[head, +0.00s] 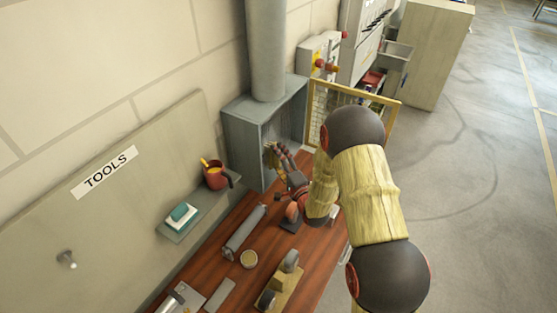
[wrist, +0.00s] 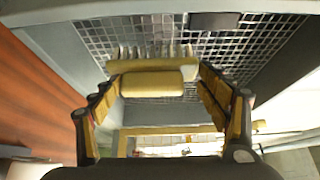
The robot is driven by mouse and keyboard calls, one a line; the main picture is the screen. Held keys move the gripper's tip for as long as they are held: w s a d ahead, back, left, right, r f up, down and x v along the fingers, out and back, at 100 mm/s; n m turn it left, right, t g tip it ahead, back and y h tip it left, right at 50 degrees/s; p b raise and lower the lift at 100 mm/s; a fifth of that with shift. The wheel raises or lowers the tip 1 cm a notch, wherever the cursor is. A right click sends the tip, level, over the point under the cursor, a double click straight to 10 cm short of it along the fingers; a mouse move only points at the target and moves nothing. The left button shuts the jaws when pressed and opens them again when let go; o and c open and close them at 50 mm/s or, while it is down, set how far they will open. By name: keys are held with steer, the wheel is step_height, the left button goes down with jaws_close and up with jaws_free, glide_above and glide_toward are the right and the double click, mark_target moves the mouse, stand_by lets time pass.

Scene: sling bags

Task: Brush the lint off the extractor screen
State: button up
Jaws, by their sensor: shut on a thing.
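The extractor is a grey metal box (head: 246,133) at the back of the bench under a fat duct. Its dark grid screen (wrist: 265,40) fills the top of the wrist view. A dark grey rectangular patch (wrist: 213,21) shows on the screen; I cannot tell whether it is lint. My gripper (head: 280,163) is at the box's open front, shut on a brush. The pale yellow brush (wrist: 150,84) lies crosswise between my fingers in the wrist view, its bristles toward the screen. I cannot tell whether they touch it.
A yellow-framed mesh door (head: 393,122) stands open right of the box. The reddish wooden bench (head: 190,262) carries a grey cylinder (head: 244,232), a small round tin (head: 249,259) and a wooden block tool (head: 283,285). A red mug (head: 216,178) stands on the wall shelf.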

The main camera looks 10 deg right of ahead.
steer(key=shift+w+a+b, duration=0.3)
steer(key=shift+w+a, duration=0.15)
stand_by(0.5)
